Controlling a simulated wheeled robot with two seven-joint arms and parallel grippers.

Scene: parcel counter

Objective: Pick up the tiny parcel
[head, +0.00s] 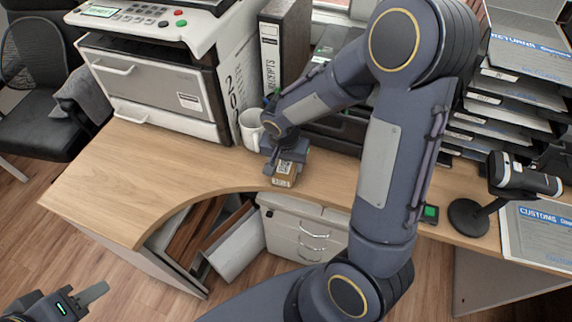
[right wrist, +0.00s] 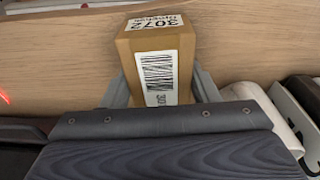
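The tiny parcel (head: 285,172) is a small brown box with white labels, at the front edge of the wooden counter in the head view. In the right wrist view the parcel (right wrist: 160,62) shows a barcode label and the number 3072. My right gripper (head: 287,160) is around it, with a finger against each side; the fingers (right wrist: 160,88) look closed on it in the wrist view. I cannot tell whether the parcel still touches the counter. My left gripper (head: 94,293) is low at the left, away from the counter, with only one finger clearly visible.
A white mug (head: 251,130) stands close behind the parcel, beside binders (head: 285,45) and a printer (head: 155,85). A scanner on a stand (head: 500,190) and paper trays (head: 510,95) are at the right. The counter (head: 130,180) is clear at the left.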

